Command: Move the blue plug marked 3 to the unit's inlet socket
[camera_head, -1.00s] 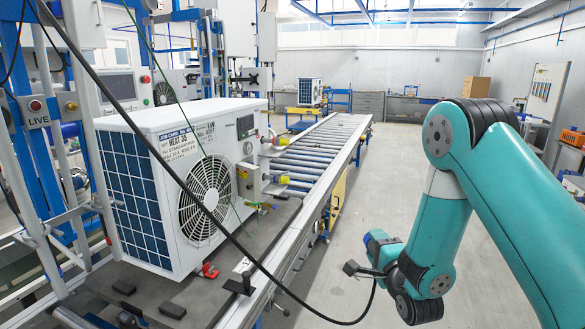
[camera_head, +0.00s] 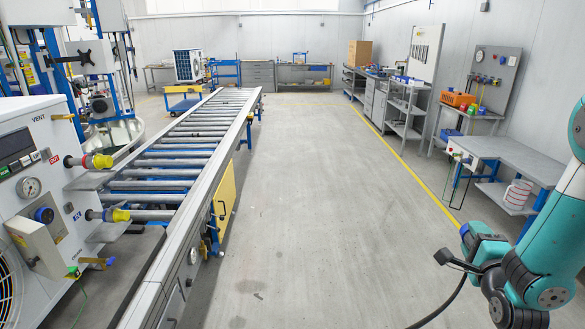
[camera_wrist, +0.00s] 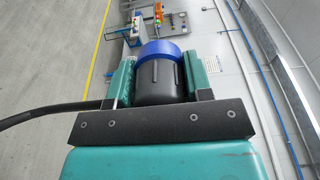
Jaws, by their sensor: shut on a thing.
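My gripper (camera_wrist: 161,70) is shut on a black plug with a blue collar (camera_wrist: 163,50) in the wrist view. A dark cable runs off to the left from it. The plug's number is not readable. In the head view my gripper (camera_head: 466,243) is low at the right, over the floor, far from the unit. A bit of the blue plug (camera_head: 465,230) shows there. The white unit (camera_head: 50,130) stands at the left edge, partly cut off. Two yellow-ended fittings (camera_head: 100,161) (camera_head: 118,215) stick out of its side. I cannot tell which socket is the inlet.
A roller conveyor (camera_head: 190,140) with a metal side rail runs away beside the unit. Clear floor (camera_head: 300,200) lies between it and my arm. At the right stand a grey bench (camera_head: 520,160), a gauge panel (camera_head: 495,75) and shelving (camera_head: 405,110). Another unit (camera_head: 188,65) stands far back.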

